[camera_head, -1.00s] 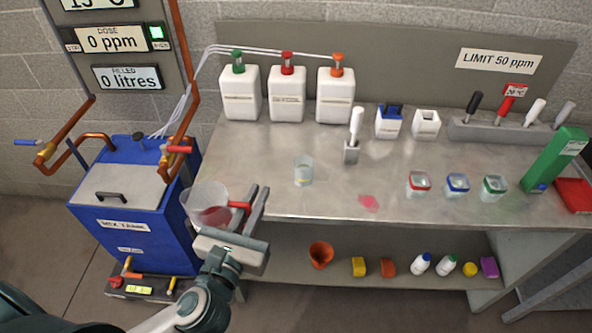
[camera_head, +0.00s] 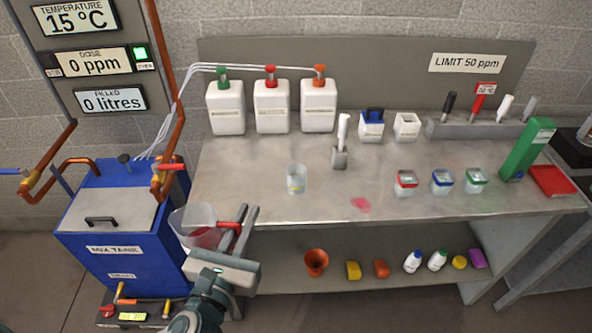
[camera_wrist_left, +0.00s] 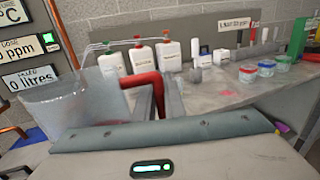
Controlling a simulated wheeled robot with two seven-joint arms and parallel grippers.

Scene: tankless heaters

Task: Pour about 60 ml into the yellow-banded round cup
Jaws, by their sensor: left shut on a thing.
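The yellow-banded round cup (camera_head: 297,179) is a clear cup standing upright on the left part of the steel bench. It looks empty apart from its band. My left gripper (camera_head: 240,228) is shut on the red handle of a clear jug (camera_head: 198,228). The jug holds some red liquid and is off the bench's front left edge, left of and nearer than the cup. In the left wrist view the jug (camera_wrist_left: 62,108) is at the left and its red handle (camera_wrist_left: 140,82) lies between the fingers. My right gripper is not in view.
A pink spill (camera_head: 360,204) lies on the bench (camera_head: 290,215) right of the cup. Three white bottles (camera_head: 271,106) stand at the back. Small lidded jars (camera_head: 442,181) stand right. The blue mix tank (camera_head: 120,235) is left of the jug.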

